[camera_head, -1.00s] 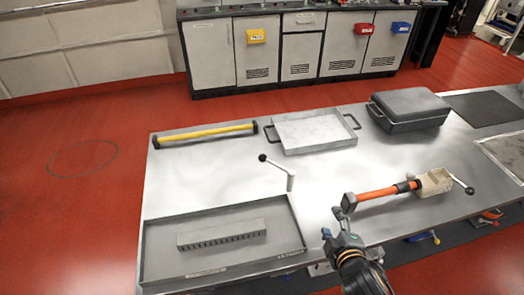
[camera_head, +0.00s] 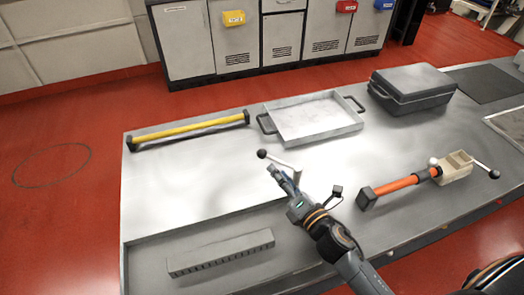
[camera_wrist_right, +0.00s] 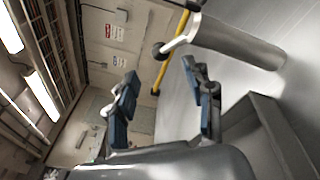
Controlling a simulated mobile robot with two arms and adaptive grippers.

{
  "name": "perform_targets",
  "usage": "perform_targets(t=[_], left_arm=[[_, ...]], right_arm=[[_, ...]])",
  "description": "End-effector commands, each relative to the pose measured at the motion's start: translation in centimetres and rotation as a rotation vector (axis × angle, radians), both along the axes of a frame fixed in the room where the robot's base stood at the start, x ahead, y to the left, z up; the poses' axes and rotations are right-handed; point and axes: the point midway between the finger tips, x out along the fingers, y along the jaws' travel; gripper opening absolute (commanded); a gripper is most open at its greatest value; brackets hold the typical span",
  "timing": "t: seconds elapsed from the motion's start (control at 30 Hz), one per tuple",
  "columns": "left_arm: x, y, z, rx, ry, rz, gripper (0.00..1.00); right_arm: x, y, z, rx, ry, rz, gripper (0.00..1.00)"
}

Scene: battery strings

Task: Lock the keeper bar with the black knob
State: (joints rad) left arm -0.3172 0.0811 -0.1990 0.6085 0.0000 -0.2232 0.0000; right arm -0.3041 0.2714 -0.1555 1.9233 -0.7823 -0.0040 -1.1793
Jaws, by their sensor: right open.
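A pale crank lever with a black knob (camera_head: 262,154) stands on the steel bench; the knob points left and the arm runs right to a short post. My right gripper (camera_head: 277,173) is open just in front of the lever, pointing toward it. In the wrist view, the knob (camera_wrist_right: 159,50) and the lever's thick round post (camera_wrist_right: 240,48) show beyond the two spread fingers (camera_wrist_right: 166,100), with nothing between them. The post is largely hidden by my gripper in the head view. My left gripper is not in view.
A tray (camera_head: 126,262) with a grey slotted block (camera_head: 221,256) lies front left. A yellow bar (camera_head: 190,130) and handled tray (camera_head: 312,118) lie behind. A black case (camera_head: 412,88) is back right. An orange-handled tool (camera_head: 402,183) joins a beige block with another dark-knobbed lever on the right.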

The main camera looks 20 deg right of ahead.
Motion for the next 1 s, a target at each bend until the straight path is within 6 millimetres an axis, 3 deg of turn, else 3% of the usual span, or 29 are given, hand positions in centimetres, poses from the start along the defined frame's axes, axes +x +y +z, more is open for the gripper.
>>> perform_targets(t=[0.17, 0.4, 0.6, 0.87, 1.0], left_arm=[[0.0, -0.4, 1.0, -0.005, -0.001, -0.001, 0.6], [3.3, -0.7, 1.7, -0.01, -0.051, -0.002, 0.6], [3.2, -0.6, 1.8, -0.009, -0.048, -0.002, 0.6], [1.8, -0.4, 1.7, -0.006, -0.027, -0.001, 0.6], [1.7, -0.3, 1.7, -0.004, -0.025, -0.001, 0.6]], right_arm=[[3.9, 0.9, 0.4, 0.002, -0.001, -0.001, 0.52], [7.7, 1.8, 0.2, 0.002, 0.0, -0.001, 0.52], [9.0, 2.1, 0.1, 0.003, 0.0, -0.001, 0.52], [9.1, 2.1, 0.0, 0.002, 0.001, -0.001, 0.52], [9.1, 2.1, 0.0, 0.002, 0.001, -0.001, 0.28]])
